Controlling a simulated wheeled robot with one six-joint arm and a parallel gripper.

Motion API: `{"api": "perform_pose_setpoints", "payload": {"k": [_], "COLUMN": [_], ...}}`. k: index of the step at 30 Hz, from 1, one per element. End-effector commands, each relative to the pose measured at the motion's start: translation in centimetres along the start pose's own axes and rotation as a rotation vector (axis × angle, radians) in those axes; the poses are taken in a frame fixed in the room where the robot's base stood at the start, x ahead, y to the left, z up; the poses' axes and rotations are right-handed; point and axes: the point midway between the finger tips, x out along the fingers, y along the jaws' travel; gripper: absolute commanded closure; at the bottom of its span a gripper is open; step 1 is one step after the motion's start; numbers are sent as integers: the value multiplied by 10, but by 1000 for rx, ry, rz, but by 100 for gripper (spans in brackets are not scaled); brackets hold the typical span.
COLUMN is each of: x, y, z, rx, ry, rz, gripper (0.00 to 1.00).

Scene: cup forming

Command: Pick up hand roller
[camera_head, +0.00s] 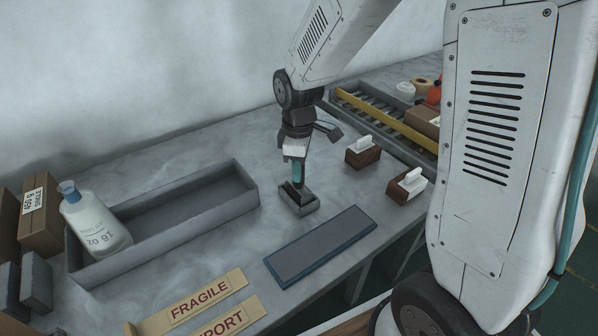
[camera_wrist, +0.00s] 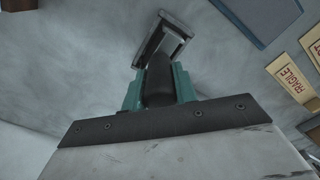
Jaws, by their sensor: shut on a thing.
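In the wrist view, the teal fingers of my gripper (camera_wrist: 158,88) are closed around the dark handle of the hand roller (camera_wrist: 158,72). Part of the roller shows dark at the holder in the head view. The fingers hide most of it, and I cannot tell whether it still touches the holder.
A dark blue-edged mat (camera_head: 320,246) lies in front. Two wooden-based blocks with white tops (camera_head: 363,152) (camera_head: 407,187) stand right.

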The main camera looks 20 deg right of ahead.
Motion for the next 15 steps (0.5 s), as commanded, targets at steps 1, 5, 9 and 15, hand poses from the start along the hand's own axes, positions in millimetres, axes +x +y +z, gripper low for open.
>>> {"api": "perform_pose_setpoints", "payload": {"k": [1, 5, 9, 15], "x": [-2, -10, -28, -38], "y": [0, 0, 1, -32], "z": [0, 0, 0, -8], "rx": [0, 0, 0, -6], "ry": [1, 2, 3, 1], "rz": [1, 2, 4, 1], "gripper": [100, 100, 100, 100]}}
